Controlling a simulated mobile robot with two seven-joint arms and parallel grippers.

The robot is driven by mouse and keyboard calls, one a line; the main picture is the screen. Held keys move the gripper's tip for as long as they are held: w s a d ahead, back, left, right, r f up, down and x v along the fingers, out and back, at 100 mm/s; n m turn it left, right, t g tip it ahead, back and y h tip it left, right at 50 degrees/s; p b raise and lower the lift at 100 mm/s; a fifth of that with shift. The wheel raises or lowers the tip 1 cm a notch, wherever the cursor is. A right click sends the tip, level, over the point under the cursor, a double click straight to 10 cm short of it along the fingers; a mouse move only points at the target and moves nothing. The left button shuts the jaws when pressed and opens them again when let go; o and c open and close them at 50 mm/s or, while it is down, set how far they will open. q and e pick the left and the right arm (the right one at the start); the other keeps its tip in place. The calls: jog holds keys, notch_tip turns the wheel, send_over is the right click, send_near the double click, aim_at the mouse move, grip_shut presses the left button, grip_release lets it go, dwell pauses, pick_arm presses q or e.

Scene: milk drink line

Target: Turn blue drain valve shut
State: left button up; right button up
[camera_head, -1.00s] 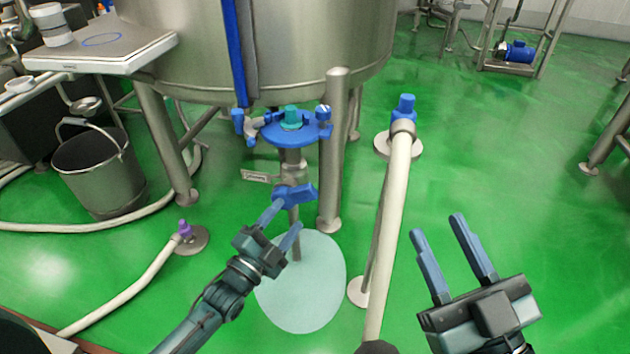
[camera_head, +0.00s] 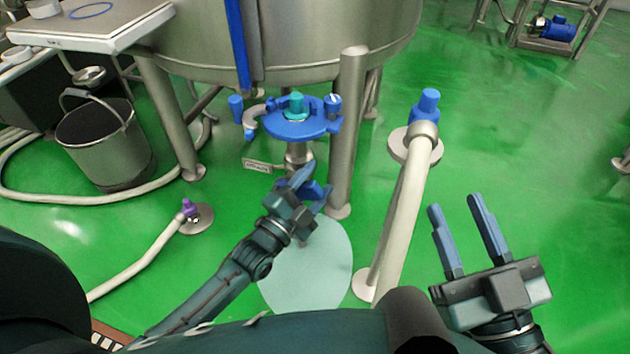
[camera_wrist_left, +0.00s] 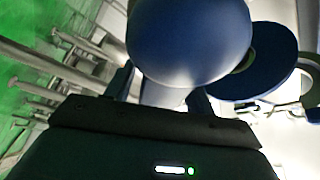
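The blue drain valve handle (camera_head: 318,193) sits on the metal pipe below the tank, under a larger blue clamp ring (camera_head: 296,124) with a teal cap (camera_head: 296,104). My left gripper (camera_head: 302,190) is at the handle, overlapping it in the head view. In the left wrist view, a large rounded blue part (camera_wrist_left: 190,40) fills the space in front of the fingers, which stand apart and are partly hidden by it. Whether they grip it cannot be seen. My right gripper (camera_head: 465,235) is open and empty over the floor at the right.
A tank leg (camera_head: 347,130) stands just right of the valve. A cream pipe with a blue cap (camera_head: 428,103) rises further right. A pale puddle (camera_head: 308,275) lies below the valve. A metal bucket (camera_head: 105,145) and a hose end with a purple cap (camera_head: 189,208) are at the left.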

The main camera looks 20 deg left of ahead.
pick_arm(q)
grip_shut()
dwell(0.3)
